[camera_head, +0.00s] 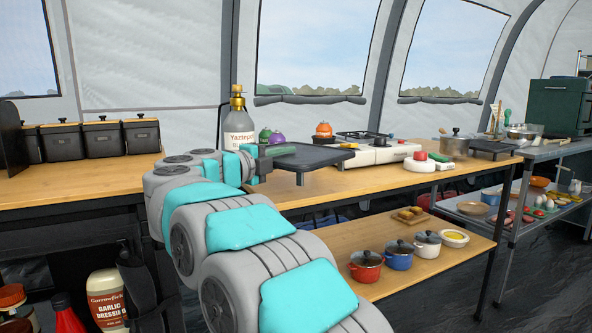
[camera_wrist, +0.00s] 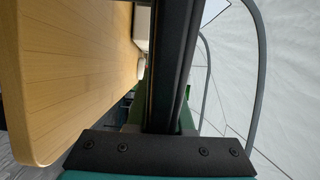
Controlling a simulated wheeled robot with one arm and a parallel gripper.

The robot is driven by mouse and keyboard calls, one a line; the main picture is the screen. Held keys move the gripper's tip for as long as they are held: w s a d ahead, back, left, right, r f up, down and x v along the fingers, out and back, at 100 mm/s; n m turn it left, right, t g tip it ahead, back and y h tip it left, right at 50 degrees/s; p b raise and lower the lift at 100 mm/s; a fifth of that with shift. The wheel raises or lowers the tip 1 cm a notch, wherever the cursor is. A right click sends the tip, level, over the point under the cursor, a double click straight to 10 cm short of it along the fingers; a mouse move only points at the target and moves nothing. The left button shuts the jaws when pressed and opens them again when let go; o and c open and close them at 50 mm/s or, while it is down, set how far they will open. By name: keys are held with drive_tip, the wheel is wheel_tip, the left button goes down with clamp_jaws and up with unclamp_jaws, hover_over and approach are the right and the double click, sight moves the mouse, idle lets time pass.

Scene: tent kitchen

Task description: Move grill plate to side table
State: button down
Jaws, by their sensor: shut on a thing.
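The dark, flat grill plate (camera_head: 308,156) is in the middle of the head view, level and above the wooden counter, just left of the white gas stove. My gripper (camera_head: 262,160) is shut on its left end. In the wrist view the plate is a long dark bar seen edge-on (camera_wrist: 170,65), running up from the gripper's dark mount (camera_wrist: 160,152); the fingertips are not clear there. A grey table (camera_head: 550,152) stands at the far right, past the counter's end; I cannot tell for certain that it is the side table.
The wooden counter (camera_head: 340,184) carries a gas bottle (camera_head: 238,128), the gas stove (camera_head: 385,153), a red-topped white item (camera_head: 420,163) and a steel pot (camera_head: 455,147). Dark canisters (camera_head: 100,140) stand at left. Several small pots sit on the lower shelf (camera_head: 400,285).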

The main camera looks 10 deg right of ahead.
sight(296, 154)
drive_tip(key=x, duration=0.3)
drive_tip(key=w+x, duration=0.1)
drive_tip(key=x, duration=0.1)
drive_tip(key=shift+a+f, duration=0.2)
drive_tip(key=shift+a, duration=0.15)
drive_tip(key=shift+s+f+b, duration=0.15)
drive_tip(key=shift+f+b, duration=0.3)
drive_tip(key=shift+f, duration=1.25)
drive_tip(key=shift+f, duration=0.2)
drive_tip(key=c, duration=0.8)
unclamp_jaws()
drive_tip(key=shift+r, duration=0.2)
drive_tip(key=v, duration=1.2)
